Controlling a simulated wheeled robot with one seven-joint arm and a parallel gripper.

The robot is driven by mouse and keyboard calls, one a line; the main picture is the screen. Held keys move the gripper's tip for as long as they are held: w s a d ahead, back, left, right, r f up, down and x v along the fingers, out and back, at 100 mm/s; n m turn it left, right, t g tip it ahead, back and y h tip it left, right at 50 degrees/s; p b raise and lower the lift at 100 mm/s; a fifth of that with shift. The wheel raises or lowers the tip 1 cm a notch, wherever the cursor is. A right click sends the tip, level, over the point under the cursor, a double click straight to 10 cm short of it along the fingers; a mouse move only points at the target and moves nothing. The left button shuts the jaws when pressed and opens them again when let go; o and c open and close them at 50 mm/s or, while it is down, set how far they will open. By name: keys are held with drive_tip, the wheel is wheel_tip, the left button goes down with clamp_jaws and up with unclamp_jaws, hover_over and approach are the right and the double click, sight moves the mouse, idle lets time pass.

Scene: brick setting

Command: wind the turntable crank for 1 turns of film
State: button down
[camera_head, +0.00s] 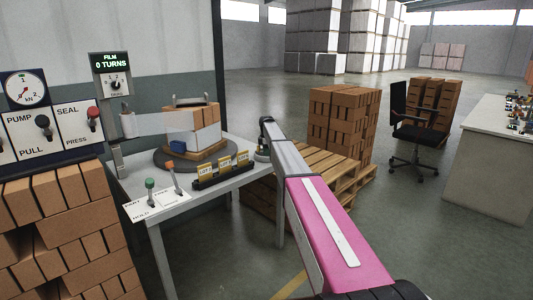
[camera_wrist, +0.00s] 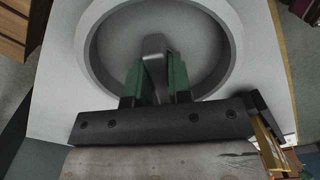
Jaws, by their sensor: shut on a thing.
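The turntable (camera_head: 165,158) is a dark round disc on the grey table, bearing a small stack of bricks (camera_head: 206,118) partly covered by pale film (camera_head: 160,122). A film roll (camera_head: 127,124) stands on a post to its left. The counter (camera_head: 110,61) reads "FILM 0 TURNS". In the wrist view, my gripper (camera_wrist: 154,86) has its green fingers shut on the grey upright crank handle (camera_wrist: 153,48), inside a round grey wheel rim (camera_wrist: 228,45). In the head view, the crank (camera_head: 262,155) shows only in part at the table's right corner, and my arm hides the fingers.
A rack of yellow lot cards (camera_head: 222,172) stands along the table's front edge. A brick-laden pallet (camera_head: 320,165) lies behind my arm. Bricks (camera_head: 65,225) are piled at left.

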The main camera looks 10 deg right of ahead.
drive_tip(key=n, duration=0.6)
drive_tip(key=shift+n, duration=0.3)
idle(0.4)
drive_tip(key=c, duration=1)
unclamp_jaws()
drive_tip(key=shift+c, duration=0.2)
wheel_tip(320, 180, up, 11)
drive_tip(key=shift+f, duration=0.1)
